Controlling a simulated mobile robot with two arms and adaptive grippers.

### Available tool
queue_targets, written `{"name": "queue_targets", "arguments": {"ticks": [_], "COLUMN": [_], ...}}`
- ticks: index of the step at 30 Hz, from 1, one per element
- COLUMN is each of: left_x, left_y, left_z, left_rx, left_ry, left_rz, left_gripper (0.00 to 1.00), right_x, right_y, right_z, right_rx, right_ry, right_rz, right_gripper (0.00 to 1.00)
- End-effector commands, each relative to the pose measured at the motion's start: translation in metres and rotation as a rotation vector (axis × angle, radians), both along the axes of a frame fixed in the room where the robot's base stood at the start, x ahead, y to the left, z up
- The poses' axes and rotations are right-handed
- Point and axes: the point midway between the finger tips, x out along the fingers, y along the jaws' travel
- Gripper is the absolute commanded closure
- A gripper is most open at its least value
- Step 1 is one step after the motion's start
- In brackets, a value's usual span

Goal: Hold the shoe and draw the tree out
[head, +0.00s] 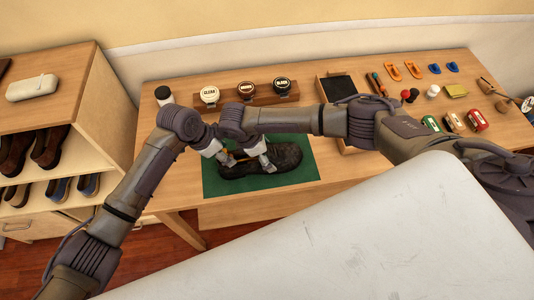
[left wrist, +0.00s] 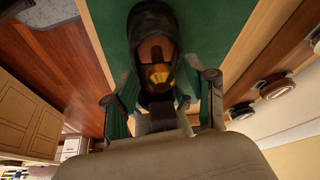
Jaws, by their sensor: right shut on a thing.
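A dark shoe (head: 287,158) lies on a green mat (head: 213,187), heel to the left. In the left wrist view the shoe (left wrist: 152,17) has a wooden tree (left wrist: 154,48) seated in its opening, with a brass knob (left wrist: 160,75) at the heel end. My left gripper (head: 229,160) is at the heel; in the left wrist view its fingers (left wrist: 165,95) are spread apart on either side of the heel and knob. My right gripper (head: 264,163) is shut on the shoe near its middle; its fingertips are partly hidden.
Polish tins stand in a wooden rack (head: 262,98) behind the mat. A tray (head: 322,98) with a dark pad, brushes and small bottles fill the right side of the table. A shoe shelf (head: 85,85) stands at the left.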

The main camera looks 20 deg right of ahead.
Motion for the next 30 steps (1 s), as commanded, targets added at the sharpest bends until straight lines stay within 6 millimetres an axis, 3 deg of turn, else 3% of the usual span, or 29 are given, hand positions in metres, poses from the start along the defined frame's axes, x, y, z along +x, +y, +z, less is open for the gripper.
{"name": "queue_targets", "arguments": {"ticks": [1,8,21,30], "left_x": [-0.011,-0.010,-0.006,-0.007], "left_y": [-0.021,-0.017,0.029,0.045], "left_z": [0.006,0.013,0.090,0.112], "left_rx": [-0.033,-0.031,-0.015,-0.006], "left_ry": [0.000,-0.002,-0.008,-0.003], "left_rz": [-0.032,-0.030,-0.011,-0.003], "left_gripper": [0.44,0.44,0.44,0.44], "right_x": [-0.002,-0.002,-0.005,-0.005], "right_y": [0.016,0.016,0.014,0.013], "right_z": [0.000,0.000,-0.002,-0.002], "right_rx": [0.018,0.020,0.017,0.018], "right_ry": [0.000,0.001,0.009,0.009], "right_rz": [0.026,0.026,0.023,0.017], "right_gripper": [0.66,0.66,0.66,0.66]}}
